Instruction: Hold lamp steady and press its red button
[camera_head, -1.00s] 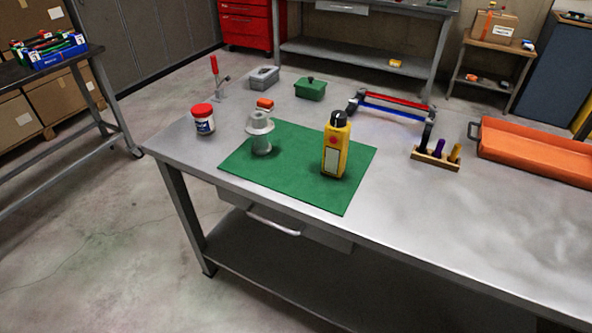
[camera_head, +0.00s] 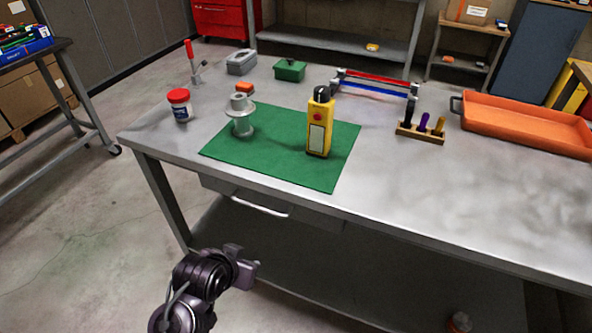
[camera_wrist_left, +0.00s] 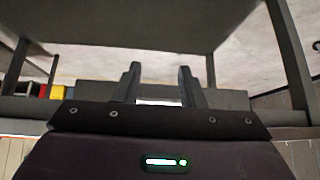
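The yellow lamp (camera_head: 319,128), with a black top and a red button (camera_head: 318,116) on its front, stands upright on the green mat (camera_head: 222,151) on the metal workbench. My left gripper (camera_head: 246,264) is at the bottom of the head view, in front of the bench and well apart from the lamp. In the left wrist view its two fingers (camera_wrist_left: 159,75) stand apart with nothing between them. The lamp cannot be made out in the left wrist view. My right gripper is not in view.
A grey flanged part (camera_head: 241,120) stands on the mat left of the lamp. A red-lidded jar (camera_head: 180,106), a block with several coloured pegs (camera_head: 421,132) and an orange tray (camera_head: 524,125) are around it. The bench's front edge (camera_head: 330,208) lies between my left gripper and the mat.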

